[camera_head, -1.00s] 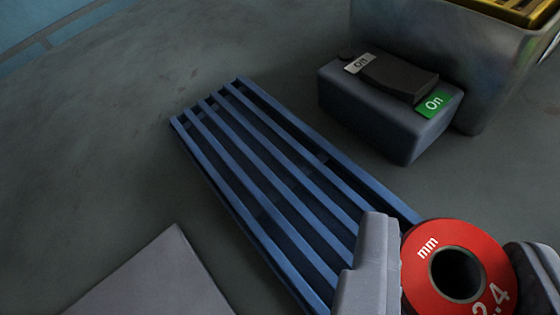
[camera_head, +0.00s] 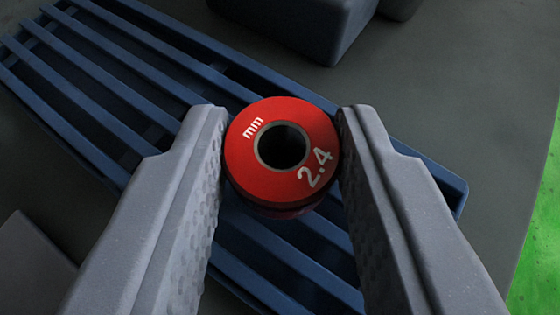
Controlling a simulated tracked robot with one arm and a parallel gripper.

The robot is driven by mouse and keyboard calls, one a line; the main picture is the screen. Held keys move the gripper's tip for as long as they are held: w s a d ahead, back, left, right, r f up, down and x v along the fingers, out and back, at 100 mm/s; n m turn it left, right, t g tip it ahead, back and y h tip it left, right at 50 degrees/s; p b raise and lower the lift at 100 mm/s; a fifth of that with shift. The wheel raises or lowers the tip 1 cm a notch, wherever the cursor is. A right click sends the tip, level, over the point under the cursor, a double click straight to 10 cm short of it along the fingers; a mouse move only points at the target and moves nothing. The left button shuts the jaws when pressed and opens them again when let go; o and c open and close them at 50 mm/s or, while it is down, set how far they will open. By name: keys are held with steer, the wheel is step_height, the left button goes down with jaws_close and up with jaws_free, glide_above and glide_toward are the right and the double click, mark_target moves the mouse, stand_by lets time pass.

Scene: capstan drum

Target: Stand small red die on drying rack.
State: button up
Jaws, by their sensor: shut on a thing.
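The small red die (camera_head: 244,158) is a round red piece with a dark central hole, marked "mm" and "2.4". My gripper (camera_head: 282,150) is shut on it, one grey finger on each side. The die's marked face is turned toward the camera. The drying rack (camera_head: 110,75) is a blue slatted frame running from the upper left to the lower right. The die is over the rack's slats in the picture. Whether it touches them cannot be told, as the die and fingers hide that part.
A grey box (camera_head: 300,22) stands beyond the rack at the top. A flat grey piece (camera_head: 32,265) lies at the lower left. A green area (camera_head: 540,245) shows at the right edge. Bare dark surface (camera_head: 455,90) lies right of the rack.

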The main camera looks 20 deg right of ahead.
steer(key=o, duration=1.1)
steer(key=shift+c, duration=0.2)
steer(key=p+v, duration=0.1)
steer(key=v, duration=1.1)
steer(key=shift+p, duration=0.4)
